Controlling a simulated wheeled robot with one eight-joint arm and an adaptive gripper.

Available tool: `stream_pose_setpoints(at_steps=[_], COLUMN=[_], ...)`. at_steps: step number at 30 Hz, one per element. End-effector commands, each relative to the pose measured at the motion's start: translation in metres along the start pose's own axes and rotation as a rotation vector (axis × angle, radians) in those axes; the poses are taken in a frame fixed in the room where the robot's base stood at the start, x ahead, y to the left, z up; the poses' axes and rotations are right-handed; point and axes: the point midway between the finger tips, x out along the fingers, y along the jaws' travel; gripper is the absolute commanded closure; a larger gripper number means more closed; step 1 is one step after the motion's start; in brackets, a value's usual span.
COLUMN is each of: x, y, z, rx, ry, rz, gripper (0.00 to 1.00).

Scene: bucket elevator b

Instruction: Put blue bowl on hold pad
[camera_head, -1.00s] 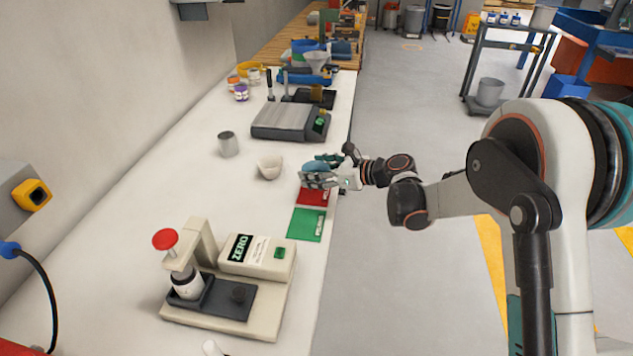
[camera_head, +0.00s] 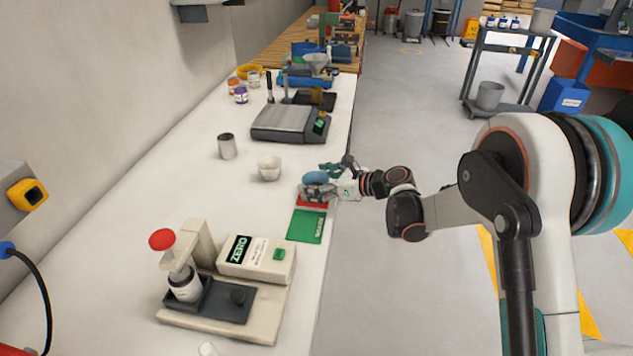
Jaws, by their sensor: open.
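The blue bowl (camera_head: 315,178) is at the red pad (camera_head: 311,203) near the right edge of the white bench. It appears to sit on the pad's far part, but fingers cover its lower side, so I cannot see its base. My gripper (camera_head: 322,182) is open around or right beside the bowl, with one finger on its near side and one on its far side. Whether the fingers touch the bowl is unclear. The red pad is partly hidden by my gripper and its lettering is not readable. A green pad (camera_head: 305,226) lies just nearer.
A white bowl (camera_head: 269,168) and a metal cup (camera_head: 227,146) stand left of my gripper. A grey scale (camera_head: 290,124) is beyond it. A beige device marked ZERO (camera_head: 256,257) stands nearer. The bench between the cup and this device is clear.

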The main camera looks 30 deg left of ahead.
Motion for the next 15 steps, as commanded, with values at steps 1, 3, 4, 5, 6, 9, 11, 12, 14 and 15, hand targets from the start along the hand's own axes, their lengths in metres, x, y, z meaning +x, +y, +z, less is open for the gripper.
stream_pose_setpoints(at_steps=[1,3,4,5,6,9,11,12,14,15], x=[0.000,-0.001,-0.002,-0.005,-0.011,-0.028,-0.041,-0.049,-0.062,-0.070], y=[0.000,0.000,0.000,-0.001,-0.001,-0.001,-0.001,-0.001,-0.001,-0.001], z=[0.000,0.003,0.004,0.004,0.004,0.004,0.005,0.005,0.005,0.005], rx=[0.000,0.000,0.000,0.001,0.001,0.002,0.002,0.001,0.001,0.002], ry=[0.000,0.000,0.000,0.000,0.000,0.000,0.000,0.000,0.000,0.000], rz=[0.000,0.000,0.000,-0.001,-0.002,-0.003,-0.003,-0.003,-0.003,-0.003], gripper=[0.18,0.18,0.18,0.18,0.18,0.18,0.18,0.18,0.18,0.18])
